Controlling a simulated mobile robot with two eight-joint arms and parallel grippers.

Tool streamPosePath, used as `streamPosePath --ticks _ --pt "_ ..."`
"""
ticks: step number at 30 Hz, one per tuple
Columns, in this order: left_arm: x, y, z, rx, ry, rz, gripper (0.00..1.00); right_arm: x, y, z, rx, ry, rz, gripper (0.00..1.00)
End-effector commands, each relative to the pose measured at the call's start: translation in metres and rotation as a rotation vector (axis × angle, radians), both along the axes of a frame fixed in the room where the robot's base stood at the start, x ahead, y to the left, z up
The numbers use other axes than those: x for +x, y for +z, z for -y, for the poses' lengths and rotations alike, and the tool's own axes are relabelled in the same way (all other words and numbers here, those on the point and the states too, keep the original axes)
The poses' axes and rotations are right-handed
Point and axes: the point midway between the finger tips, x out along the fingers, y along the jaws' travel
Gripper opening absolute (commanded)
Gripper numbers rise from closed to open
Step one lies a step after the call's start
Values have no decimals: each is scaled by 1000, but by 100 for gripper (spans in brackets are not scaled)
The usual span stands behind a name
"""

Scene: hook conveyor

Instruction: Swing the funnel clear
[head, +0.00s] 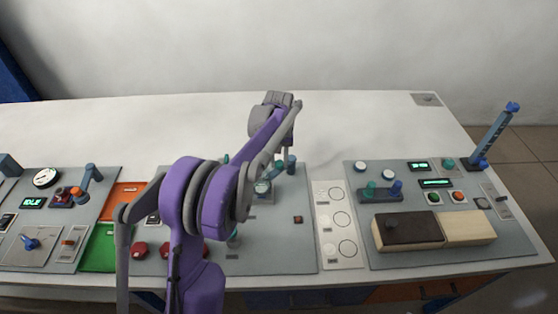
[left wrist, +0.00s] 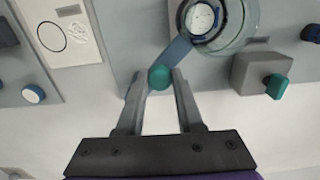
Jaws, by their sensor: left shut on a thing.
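The funnel (left wrist: 232,40) is a clear round bowl at the top of the left wrist view, with a white dial (left wrist: 201,18) showing through it. A blue swing arm (left wrist: 177,51) runs from it to a round teal knob (left wrist: 160,78). My left gripper (left wrist: 160,74) has its two fingers on either side of this knob and is shut on it. In the head view the funnel (head: 263,187) is partly visible beside my left arm, which hides the fingers there. My right gripper is not in view.
A grey block with a teal knob (left wrist: 276,85) stands close to the right of the funnel in the left wrist view. A white panel with circles (head: 337,225) lies to the right in the head view. A dark and cream block (head: 410,232) sits farther right.

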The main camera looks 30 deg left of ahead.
Motion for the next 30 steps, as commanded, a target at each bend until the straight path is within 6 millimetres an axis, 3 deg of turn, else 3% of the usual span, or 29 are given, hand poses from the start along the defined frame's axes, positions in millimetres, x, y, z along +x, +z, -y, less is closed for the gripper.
streamPosePath --ticks 11,30 --pt "-2 0 13 0 195 0 0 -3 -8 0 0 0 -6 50" --pt "8 0 48 0 779 0 0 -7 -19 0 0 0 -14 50"
